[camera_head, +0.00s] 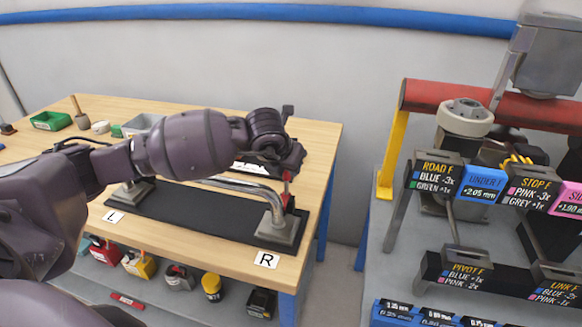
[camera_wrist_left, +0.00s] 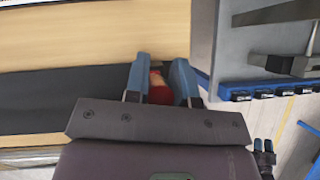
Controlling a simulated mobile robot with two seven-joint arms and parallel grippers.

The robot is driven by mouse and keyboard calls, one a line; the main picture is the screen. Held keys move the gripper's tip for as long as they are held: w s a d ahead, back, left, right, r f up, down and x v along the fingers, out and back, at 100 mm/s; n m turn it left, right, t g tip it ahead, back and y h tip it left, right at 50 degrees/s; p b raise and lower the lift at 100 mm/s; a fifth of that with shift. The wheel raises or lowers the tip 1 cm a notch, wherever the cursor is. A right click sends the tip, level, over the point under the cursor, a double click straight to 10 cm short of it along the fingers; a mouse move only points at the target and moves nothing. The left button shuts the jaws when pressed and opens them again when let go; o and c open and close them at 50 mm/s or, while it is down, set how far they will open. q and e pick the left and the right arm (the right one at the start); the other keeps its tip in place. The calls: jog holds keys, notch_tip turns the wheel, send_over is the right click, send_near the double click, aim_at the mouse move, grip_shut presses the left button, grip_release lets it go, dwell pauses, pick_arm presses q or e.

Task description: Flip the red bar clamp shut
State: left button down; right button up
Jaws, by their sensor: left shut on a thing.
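The red clamp handle (camera_head: 289,199) stands at the R end of a bent grey metal bar (camera_head: 245,185), on a dark mat on the wooden bench. My left gripper (camera_head: 287,177) is over that end, and its wrist hides part of the clamp. In the left wrist view the red handle (camera_wrist_left: 158,88) sits between the two blue-grey fingers of my left gripper (camera_wrist_left: 160,82), which is shut on it. The clamp's lower part is hidden there.
Labels L (camera_head: 115,217) and R (camera_head: 266,260) mark the mat's front edge. A green bin (camera_head: 50,121) and small items lie at the bench's back left. A grey rack with labelled parts and a red tube (camera_head: 440,100) stands to the right, across a narrow gap.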

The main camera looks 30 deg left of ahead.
pick_arm(q)
jog(key=shift+s, duration=0.1)
dwell(0.3)
jog(key=c, duration=1)
grip_release()
jog(key=shift+o, duration=0.2)
jog(key=v, duration=1.1)
jog(key=shift+s+f, duration=0.15)
